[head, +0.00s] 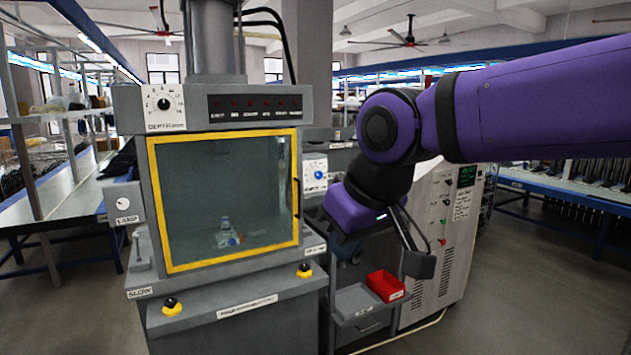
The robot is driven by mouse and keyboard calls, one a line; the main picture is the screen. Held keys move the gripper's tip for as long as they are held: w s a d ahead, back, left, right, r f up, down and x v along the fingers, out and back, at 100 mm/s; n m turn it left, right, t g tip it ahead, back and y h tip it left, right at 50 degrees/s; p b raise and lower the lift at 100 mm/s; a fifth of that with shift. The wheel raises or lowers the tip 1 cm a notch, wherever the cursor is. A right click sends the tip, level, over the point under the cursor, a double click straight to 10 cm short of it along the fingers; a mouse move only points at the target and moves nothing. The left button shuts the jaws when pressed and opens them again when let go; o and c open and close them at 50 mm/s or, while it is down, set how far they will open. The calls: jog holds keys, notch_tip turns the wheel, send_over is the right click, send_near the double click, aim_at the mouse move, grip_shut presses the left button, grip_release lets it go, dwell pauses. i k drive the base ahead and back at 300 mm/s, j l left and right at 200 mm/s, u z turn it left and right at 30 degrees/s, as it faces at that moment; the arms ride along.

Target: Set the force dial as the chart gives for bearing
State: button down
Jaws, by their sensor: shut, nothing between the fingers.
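A press with a yellow-framed window stands left of centre. On its right side is a small white plate with a blue knob dial (318,174); its label is too small to read, so I cannot tell whether it is the force dial. A larger white dial with a black knob (163,104), its label seeming to begin "DEPTH", is at the press's upper left. I cannot make out a chart. My gripper (418,264) is shut and empty, right of and below the blue knob, apart from it. My purple arm comes in from the right.
A lamp dial (123,204) is at the press's left side. Two black knobs on yellow bases (172,306) are on the front ledge. A grey cabinet (452,235) stands behind.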

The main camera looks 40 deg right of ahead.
aim_at(318, 175)
jog(key=z, duration=0.9)
jog(key=i+l, duration=0.15)
jog(key=l, duration=0.25)
jog(key=i+l+z, duration=0.1)
jog(key=l, duration=0.35)
jog(key=i+l, duration=0.15)
jog(key=l, duration=0.25)
jog(key=i+l+z, duration=0.1)
jog(key=l, duration=0.3)
jog(key=i+l, duration=0.2)
jog(key=l, duration=0.2)
jog(key=i+l+z, duration=0.1)
jog(key=l, duration=0.3)
jog(key=i+l+z, duration=0.1)
jog(key=l, duration=0.3)
jog(key=i+l, duration=0.3)
jog(key=j+u, duration=0.1)
jog(key=j, duration=0.35)
jog(key=i+j+u, duration=0.1)
jog(key=j, duration=0.35)
jog(key=i+j, duration=0.1)
jog(key=j, duration=0.35)
jog(key=i+j+u, duration=0.15)
jog(key=j, duration=0.3)
jog(key=j+u, duration=0.1)
jog(key=j, duration=0.35)
jog(key=i, duration=0.05)
